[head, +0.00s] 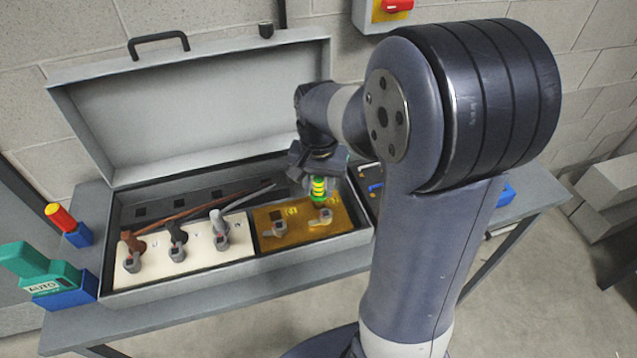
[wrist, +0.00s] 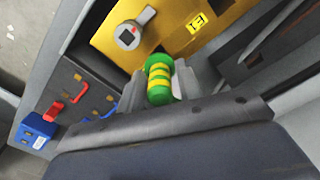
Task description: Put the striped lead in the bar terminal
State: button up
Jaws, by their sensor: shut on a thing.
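The striped lead, with a green and yellow banded end (wrist: 159,78), is held between the two grey fingers of my gripper (wrist: 157,92). In the head view the same banded lead (head: 318,187) shows under my gripper (head: 316,172), above the back right part of the yellow panel (head: 291,237). The panel also shows in the wrist view (wrist: 176,45), with a grey lever clamp (wrist: 127,36) and a small marked label (wrist: 197,22). In the head view two grey clamps stand on it. I cannot tell which terminal is the bar one. The lead's tip looks apart from the panel.
The lid (head: 190,110) stands up behind. Red and blue handled plugs (wrist: 82,93) lie in a dark compartment. Blue-based blocks (head: 70,298) stand left.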

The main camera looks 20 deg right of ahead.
aim_at(318, 195)
jog(key=shift+f, duration=0.25)
jog(key=shift+f+b, duration=1.15)
jog(key=shift+f, duration=0.3)
jog(key=o, duration=1.1)
notch_tip(318, 195, up, 11)
jog(key=shift+f, duration=0.1)
